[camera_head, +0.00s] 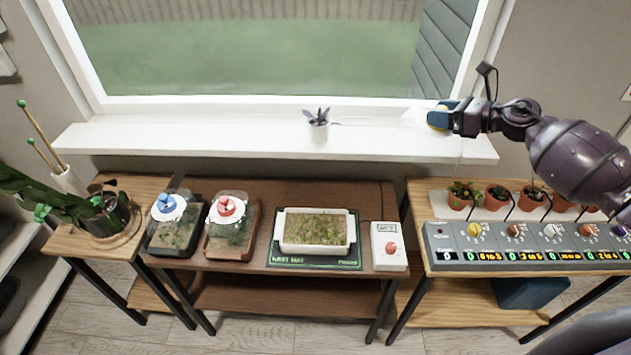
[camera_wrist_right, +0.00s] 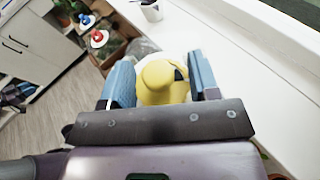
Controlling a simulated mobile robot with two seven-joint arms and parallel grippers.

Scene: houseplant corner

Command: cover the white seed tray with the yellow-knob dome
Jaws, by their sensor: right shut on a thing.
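The white seed tray (camera_head: 316,250) holds green sprouts and sits uncovered on a dark green mat (camera_head: 270,263) on the middle table. My right gripper (camera_head: 439,117) is at the right part of the windowsill, shut on the yellow knob, which shows between its fingers in the right wrist view (camera_wrist_right: 160,83). The clear dome (camera_wrist_right: 141,48) under the knob is only faintly visible; I cannot tell whether it touches the sill. The gripper is behind and right of the tray. My left gripper is not in view.
Blue-knob (camera_head: 168,205) and red-knob (camera_head: 227,207) domes cover trays left of the white tray. A white box with a red button (camera_head: 389,247) stands to its right. A small potted plant (camera_head: 318,127) is on the sill. Potted seedlings (camera_head: 497,195) and a control panel (camera_head: 525,240) fill the right table.

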